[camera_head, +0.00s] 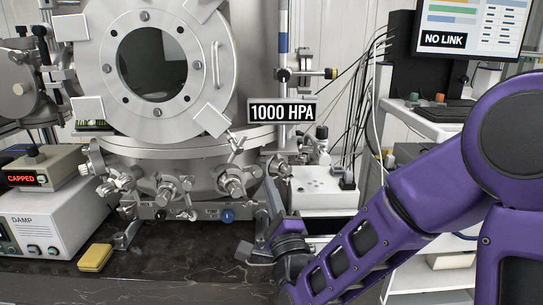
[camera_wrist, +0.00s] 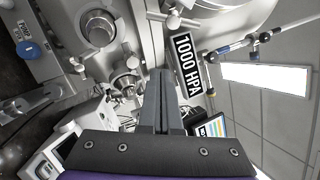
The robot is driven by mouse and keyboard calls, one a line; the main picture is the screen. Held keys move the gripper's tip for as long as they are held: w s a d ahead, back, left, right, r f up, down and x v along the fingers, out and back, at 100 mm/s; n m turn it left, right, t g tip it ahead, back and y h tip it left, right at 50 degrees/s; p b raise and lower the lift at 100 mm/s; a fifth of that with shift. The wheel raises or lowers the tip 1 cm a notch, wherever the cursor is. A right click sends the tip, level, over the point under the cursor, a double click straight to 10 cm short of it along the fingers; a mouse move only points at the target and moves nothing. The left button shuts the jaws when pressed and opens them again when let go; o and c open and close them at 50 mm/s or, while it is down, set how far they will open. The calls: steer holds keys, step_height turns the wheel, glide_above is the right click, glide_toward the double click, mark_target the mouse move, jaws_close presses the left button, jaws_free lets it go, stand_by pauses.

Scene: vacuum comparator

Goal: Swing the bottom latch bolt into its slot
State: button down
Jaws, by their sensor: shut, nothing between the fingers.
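The chamber's round door (camera_head: 180,55) has a dark porthole and several flat latch plates around its rim. A lower right plate (camera_head: 212,120) sits at the door's bottom edge, and a small metal bolt with a crosspiece (camera_head: 237,144) stands just beyond it. I cannot tell for sure whether this is the bottom latch bolt or whether it lies in a slot. My gripper (camera_head: 272,190) is low in front of the chamber, below and right of the door. In the wrist view my gripper (camera_wrist: 160,74) has its fingers together, empty, pointing toward the chamber's metal fittings.
Several ports and knobs (camera_head: 230,183) jut from the chamber base near my gripper. A 1000 HPA sign (camera_head: 283,111) hangs right of the door. A white box (camera_head: 322,190) stands to the right. A yellow block (camera_head: 95,258) lies on the dark bench, which is mostly clear in front.

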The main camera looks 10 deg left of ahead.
mark_target(227, 131)
steer(key=w+a+r+m, duration=0.1)
steer(key=w+a+r, duration=0.4)
steer(key=a, duration=0.1)
steer(key=shift+t+h, duration=0.3)
stand_by(0.4)
steer(key=shift+r+m+p, duration=0.2)
steer(key=shift+m+p, duration=0.2)
